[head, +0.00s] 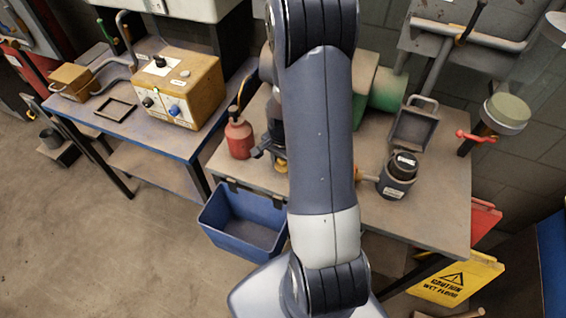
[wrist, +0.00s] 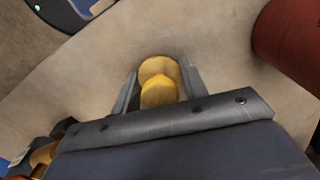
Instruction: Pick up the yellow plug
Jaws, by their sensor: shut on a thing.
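The yellow plug (wrist: 160,72) shows in the wrist view as a round stepped knob between the two fingers of my gripper (wrist: 162,85). The fingers are shut on its sides. Part of the plug is hidden behind the gripper body. In the head view my gripper (head: 268,150) is low over the left part of the workbench (head: 424,212), beside the red bottle, and a bit of the plug (head: 281,167) shows below it. My arm hides much of that area. I cannot tell whether the plug touches the bench top.
The red bottle (head: 239,140) stands close left of my gripper. A blue bin (head: 243,222) hangs at the bench front. A dark open box (head: 413,128) and a black canister (head: 397,178) stand to the right. A yellow control box (head: 182,88) is on the left table.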

